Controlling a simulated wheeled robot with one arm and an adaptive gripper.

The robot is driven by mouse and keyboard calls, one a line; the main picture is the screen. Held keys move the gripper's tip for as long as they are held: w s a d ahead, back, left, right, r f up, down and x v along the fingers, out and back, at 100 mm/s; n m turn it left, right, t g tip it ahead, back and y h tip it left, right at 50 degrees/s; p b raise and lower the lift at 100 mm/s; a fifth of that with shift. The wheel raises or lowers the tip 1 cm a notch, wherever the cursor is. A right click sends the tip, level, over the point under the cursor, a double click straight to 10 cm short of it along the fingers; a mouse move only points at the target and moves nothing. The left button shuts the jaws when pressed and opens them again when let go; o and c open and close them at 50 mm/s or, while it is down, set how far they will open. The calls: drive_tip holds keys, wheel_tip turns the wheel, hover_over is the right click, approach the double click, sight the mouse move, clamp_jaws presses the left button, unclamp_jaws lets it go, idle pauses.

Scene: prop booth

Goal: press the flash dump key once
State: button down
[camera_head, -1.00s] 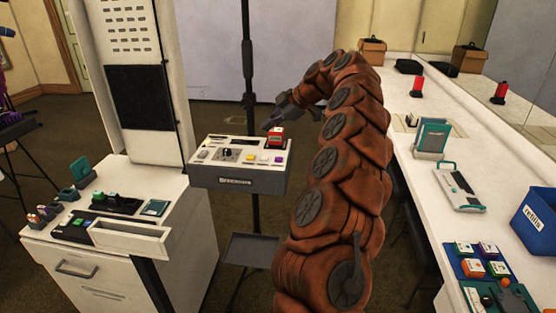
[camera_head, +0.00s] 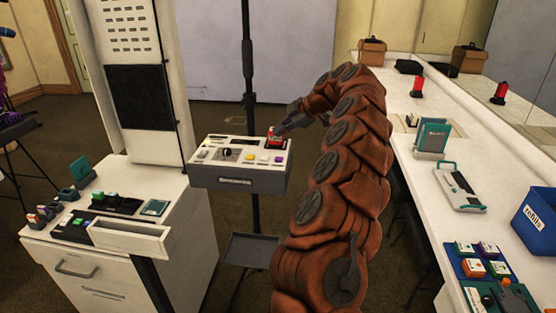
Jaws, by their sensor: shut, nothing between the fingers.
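The control box (camera_head: 238,181) stands on a stand in the middle, with a pale top panel and a grey front. At its back right is a raised red key block (camera_head: 275,143), partly hidden by my gripper. Small coloured keys and a dark knob (camera_head: 227,153) share the panel; their labels are too small to read, so I cannot tell which is the flash dump key. My gripper (camera_head: 277,131) is shut and empty, its fingertips at the top of the red block. I cannot tell whether they touch it or whether the block is pushed down.
A white cabinet (camera_head: 200,240) with small devices on top stands at the left. The long white counter (camera_head: 410,130) on the right holds a teal-framed device (camera_head: 432,137), a blue bin (camera_head: 540,220) and several blocks. A thin dark pole (camera_head: 248,70) rises behind the box.

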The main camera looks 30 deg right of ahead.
drive_tip(key=b, duration=0.1)
hover_over(280, 159)
wheel_tip(280, 159, down, 6)
drive_tip(key=shift+d+r, duration=0.1)
drive_tip(key=shift+r, duration=0.15)
drive_tip(key=shift+f+b, duration=0.65)
drive_tip(key=shift+b, duration=0.1)
drive_tip(key=shift+f+b, duration=0.8)
drive_tip(key=shift+b, duration=0.85)
idle(1.4)
idle(0.4)
drive_tip(key=shift+r, duration=0.85)
drive_tip(key=shift+r, duration=0.9)
drive_tip(key=shift+r+p, duration=0.55)
drive_tip(key=shift+r, duration=1.1)
